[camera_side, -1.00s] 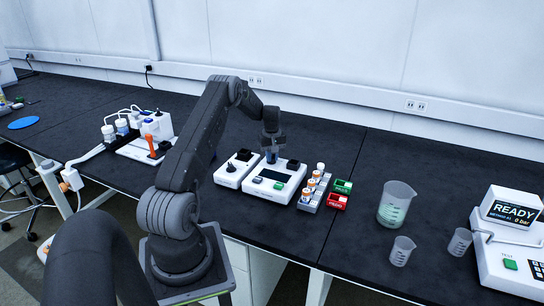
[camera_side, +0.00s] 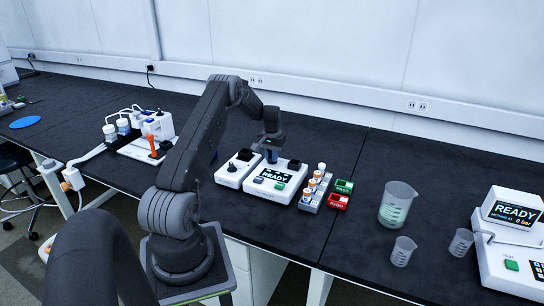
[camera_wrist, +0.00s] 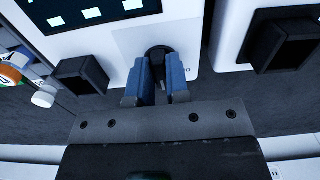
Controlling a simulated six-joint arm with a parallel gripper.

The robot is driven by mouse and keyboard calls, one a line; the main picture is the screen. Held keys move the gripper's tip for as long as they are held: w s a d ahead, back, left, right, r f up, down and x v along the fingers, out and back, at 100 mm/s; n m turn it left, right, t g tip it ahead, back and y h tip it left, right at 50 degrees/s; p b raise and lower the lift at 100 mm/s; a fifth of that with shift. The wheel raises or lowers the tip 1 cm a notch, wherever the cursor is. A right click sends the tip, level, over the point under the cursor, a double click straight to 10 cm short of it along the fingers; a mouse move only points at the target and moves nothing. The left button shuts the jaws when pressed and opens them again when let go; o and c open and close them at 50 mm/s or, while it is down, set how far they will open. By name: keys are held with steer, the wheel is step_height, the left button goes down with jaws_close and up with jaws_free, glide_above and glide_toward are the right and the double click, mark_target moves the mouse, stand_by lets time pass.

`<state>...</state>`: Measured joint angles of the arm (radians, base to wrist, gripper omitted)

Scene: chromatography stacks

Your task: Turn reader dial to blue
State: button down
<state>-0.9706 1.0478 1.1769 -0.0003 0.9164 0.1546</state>
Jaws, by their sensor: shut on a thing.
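The fingers cover most of the knob. A smaller white unit (camera_side: 228,178) stands to the left, with a dark round part (camera_side: 232,168) on its top. I cannot tell which part is the dial with the blue setting.
Black square blocks (camera_wrist: 81,75) and (camera_wrist: 284,45) flank my gripper. A vial rack (camera_side: 312,192) and green (camera_side: 343,187) and red (camera_side: 338,202) bins stand to the right. Beakers (camera_side: 397,205) are farther right. Bench behind the units is clear.

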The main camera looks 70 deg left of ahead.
stand_by(0.3)
steer(key=c, duration=1.1)
jaws_free()
step_height(320, 180, up, 14)
steer(key=shift+f, duration=0.1)
